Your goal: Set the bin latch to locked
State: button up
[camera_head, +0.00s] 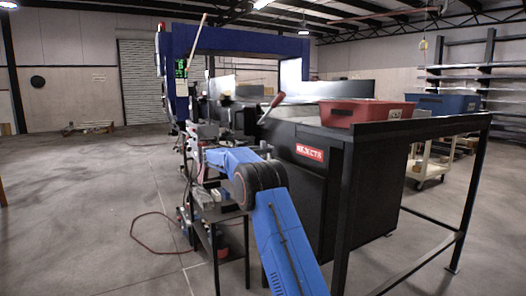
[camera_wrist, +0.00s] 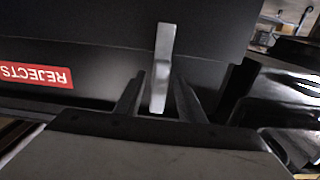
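The black reject bin (camera_head: 290,180) carries a red REJECTS label (camera_head: 310,152). In the wrist view the bin face (camera_wrist: 90,50) and its label (camera_wrist: 35,75) appear upside down. A light grey latch lever (camera_wrist: 163,55) stands out against that face, upright in the picture. My gripper (camera_wrist: 161,77) is open, one dark finger on each side of the lever's lower part in the picture. Dark gaps show between lever and fingers, so I see no clear contact. In the head view my blue arm hides the latch and my fingers cannot be made out.
A red-handled lever (camera_head: 272,106) rises above the bin. The blue detector arch (camera_head: 235,40) stands behind. Open floor (camera_head: 80,200) lies at left.

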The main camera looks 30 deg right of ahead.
jog(key=a, duration=1.7)
jog(key=shift+s+a, duration=0.15)
jog(key=shift+s, duration=0.15)
jog(key=s+d+n+t+y, duration=0.2)
jog(key=s+n+y, duration=0.75)
jog(key=s, duration=2.35)
jog(key=s+a+f+n+y, duration=0.2)
jog(key=s+a+f, duration=0.2)
jog(key=s, duration=0.7)
jog(key=s+a+f+n+t+y, duration=0.1)
jog(key=s+a+f+n+y, duration=0.2)
jog(key=s+f, duration=0.6)
jog(key=s+a+f+n+t+y, duration=0.1)
jog(key=s+a+f+n+y, duration=0.2)
jog(key=s+f, duration=0.4)
jog(key=s+a, duration=0.1)
jog(key=s, duration=0.7)
jog(key=shift+a, duration=0.3)
